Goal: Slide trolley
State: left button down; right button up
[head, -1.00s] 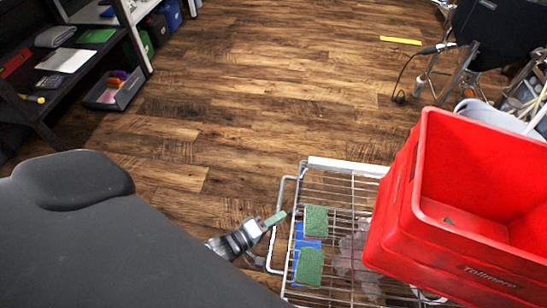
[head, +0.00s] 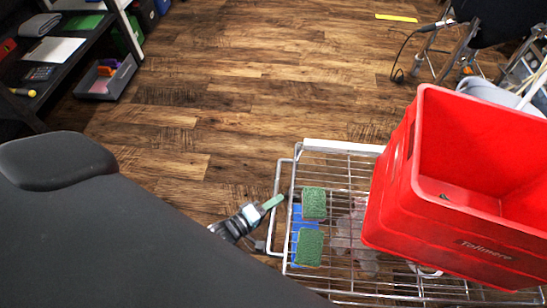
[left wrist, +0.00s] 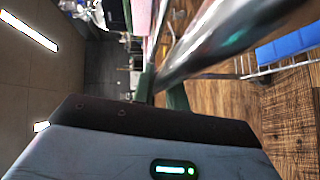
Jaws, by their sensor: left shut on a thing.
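The trolley (head: 345,148) is a wire-rack cart at the lower right of the head view, with a white end bar and a tubular metal handle on its left side. My left gripper (head: 274,202) is at that handle, shut on its bar. In the left wrist view the blurred metal bar (left wrist: 215,38) runs up from between the green-tipped fingers. The trolley carries a big red crate (head: 400,215), two green sponges (head: 314,202) and a blue object (head: 297,215). My right gripper is not in view.
A dark shelf (head: 60,75) with a grey bin (head: 95,88) stands at the upper left. A black chair-like object (head: 500,22), a cable and a grey bucket (head: 485,90) are at the upper right. The wooden floor (head: 240,90) ahead is clear. A yellow strip (head: 396,17) lies on it.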

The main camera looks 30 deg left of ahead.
pick_arm(q)
jog(key=c, duration=1.4)
grip_release()
jog(key=p+v, duration=0.1)
jog(key=v, duration=0.7)
